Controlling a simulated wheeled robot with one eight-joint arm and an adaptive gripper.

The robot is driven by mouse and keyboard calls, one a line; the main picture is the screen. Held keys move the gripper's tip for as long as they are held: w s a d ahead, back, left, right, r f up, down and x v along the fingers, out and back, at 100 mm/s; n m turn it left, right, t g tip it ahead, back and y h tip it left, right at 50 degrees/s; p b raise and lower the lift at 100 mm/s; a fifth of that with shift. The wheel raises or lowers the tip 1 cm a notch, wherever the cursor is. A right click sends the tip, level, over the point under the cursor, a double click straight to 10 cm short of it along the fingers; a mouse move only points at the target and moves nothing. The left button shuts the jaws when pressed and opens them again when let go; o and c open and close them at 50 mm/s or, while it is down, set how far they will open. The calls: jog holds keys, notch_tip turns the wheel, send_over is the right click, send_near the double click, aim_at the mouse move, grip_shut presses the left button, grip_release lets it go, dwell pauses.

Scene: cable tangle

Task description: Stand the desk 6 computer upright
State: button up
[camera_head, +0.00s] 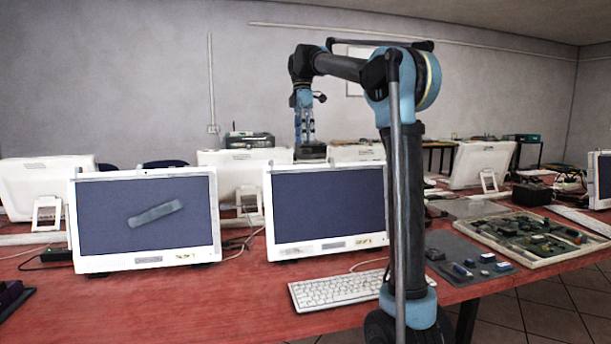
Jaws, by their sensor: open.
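Two white all-in-one computers stand at the front of the red desk, screens facing me. The right computer (328,212) has a small yellow label at its lower right that may end in 6, too small to read surely; it looks upright. The left computer (146,216) also looks upright and shows a grey streak on its screen. My gripper (307,138) points down above and behind the right computer's top edge. It is open. A dark block at its tips is too small to make out. I cannot tell whether the gripper touches the computer. The computer's back is hidden.
A white keyboard (337,291) lies before the right computer, partly behind my arm. A grey mat (455,265) with small parts and a tray of components (596,237) are at right. More white computers (240,165) stand behind. The desk's front left is mostly clear.

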aim_at(307, 172)
jog(key=x, duration=1.3)
jog(key=shift+d, duration=0.1)
